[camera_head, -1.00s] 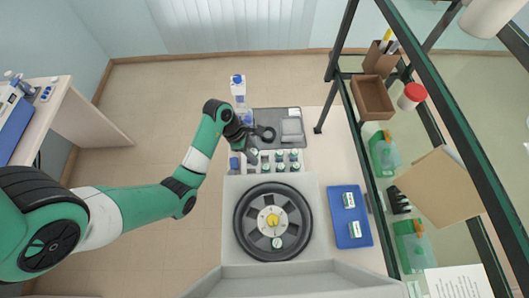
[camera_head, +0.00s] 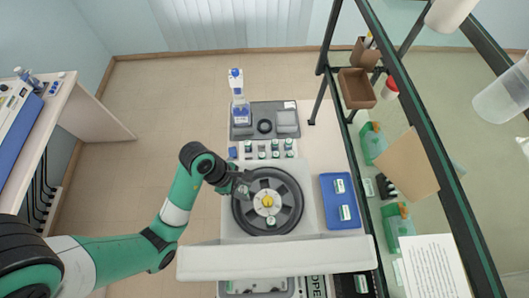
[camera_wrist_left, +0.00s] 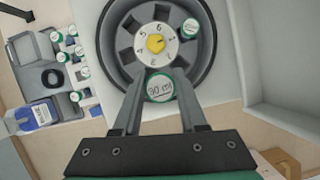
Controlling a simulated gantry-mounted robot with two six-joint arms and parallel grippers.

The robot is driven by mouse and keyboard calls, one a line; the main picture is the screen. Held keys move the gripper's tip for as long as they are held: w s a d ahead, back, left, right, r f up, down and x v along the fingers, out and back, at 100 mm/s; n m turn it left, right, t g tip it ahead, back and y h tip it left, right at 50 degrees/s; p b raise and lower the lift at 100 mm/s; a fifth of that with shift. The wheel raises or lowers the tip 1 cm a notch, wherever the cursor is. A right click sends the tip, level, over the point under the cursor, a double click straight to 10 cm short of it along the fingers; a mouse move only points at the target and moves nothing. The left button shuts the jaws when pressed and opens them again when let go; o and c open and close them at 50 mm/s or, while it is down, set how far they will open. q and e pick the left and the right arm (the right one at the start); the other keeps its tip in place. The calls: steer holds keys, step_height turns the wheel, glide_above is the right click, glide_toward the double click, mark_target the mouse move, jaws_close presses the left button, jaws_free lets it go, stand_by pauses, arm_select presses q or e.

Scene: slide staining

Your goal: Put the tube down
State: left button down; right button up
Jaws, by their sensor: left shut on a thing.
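My left gripper (camera_head: 246,186) is over the left side of the dark round centrifuge rotor (camera_head: 290,222). In the left wrist view it is shut on a tube, whose green-rimmed cap with a handwritten white label (camera_wrist_left: 160,89) shows between the fingertips. The held tube is near the lower edge of the numbered hub (camera_wrist_left: 140,44); whether it touches the rotor or sits in a slot cannot be told. Another green-rimmed tube (camera_wrist_left: 190,28) sits in the rotor at the far side of the hub in that view. My right gripper is not in view.
A row of tubes (camera_head: 275,145) stands behind the centrifuge, near a grey tray (camera_head: 284,106) and a blue-and-white bottle (camera_head: 238,95). A blue tray (camera_head: 331,183) with two tubes lies to the right.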

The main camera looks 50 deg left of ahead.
arm_select(q)
steer(key=w+a+f+b, duration=0.1)
steer(key=w+f, duration=0.6)
steer(key=w, duration=0.2)
steer(key=shift+w+a+f, duration=0.25)
steer(key=shift+a+f, duration=0.05)
steer(key=shift+f, duration=0.05)
steer(key=shift+w+f, duration=0.1)
steer(key=shift+f, duration=1.6)
steer(key=shift+f, duration=0.4)
steer(key=shift+c, duration=2.3)
jaws_free()
